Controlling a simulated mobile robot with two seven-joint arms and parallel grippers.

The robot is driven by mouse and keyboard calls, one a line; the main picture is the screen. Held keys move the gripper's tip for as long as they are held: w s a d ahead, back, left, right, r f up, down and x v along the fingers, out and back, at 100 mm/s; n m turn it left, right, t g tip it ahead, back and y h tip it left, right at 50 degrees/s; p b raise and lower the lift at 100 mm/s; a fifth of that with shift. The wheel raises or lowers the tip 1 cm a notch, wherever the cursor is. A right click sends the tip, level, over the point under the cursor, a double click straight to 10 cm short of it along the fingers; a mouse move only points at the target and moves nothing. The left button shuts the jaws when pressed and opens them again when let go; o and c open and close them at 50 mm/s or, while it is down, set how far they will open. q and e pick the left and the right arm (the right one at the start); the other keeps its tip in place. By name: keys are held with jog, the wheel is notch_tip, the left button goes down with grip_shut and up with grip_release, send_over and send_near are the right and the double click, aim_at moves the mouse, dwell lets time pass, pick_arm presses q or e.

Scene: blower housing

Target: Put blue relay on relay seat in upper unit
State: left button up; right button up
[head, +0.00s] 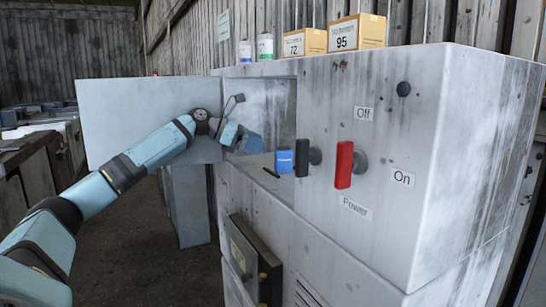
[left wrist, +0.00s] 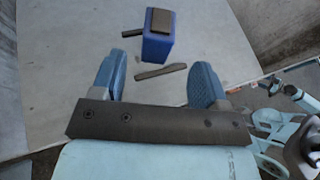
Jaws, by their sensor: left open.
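The blue relay (head: 285,161) stands upright on the ledge inside the open upper unit (head: 268,105). In the left wrist view the relay (left wrist: 158,48) shows as a blue block with a dark top. My left gripper (head: 250,140) is at the unit's opening, left of the relay. In the left wrist view its fingers (left wrist: 157,63) are spread and empty, with the relay ahead of them and apart. A dark flat bar (left wrist: 160,71) lies between gripper and relay, and a short dark piece touches or sits beside the relay. I cannot make out the relay seat for certain. My right gripper is out of view.
The unit's door (head: 140,115) stands open at left, behind my left arm. A black handle (head: 302,157) and a red power handle (head: 344,165) stick out of the front panel. Boxes (head: 357,32) and cans stand on top. A dark box (head: 253,262) is mounted below.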

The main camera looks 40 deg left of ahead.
pick_arm(q)
jog(key=shift+v, duration=1)
jog(key=shift+s+a+r, duration=0.15)
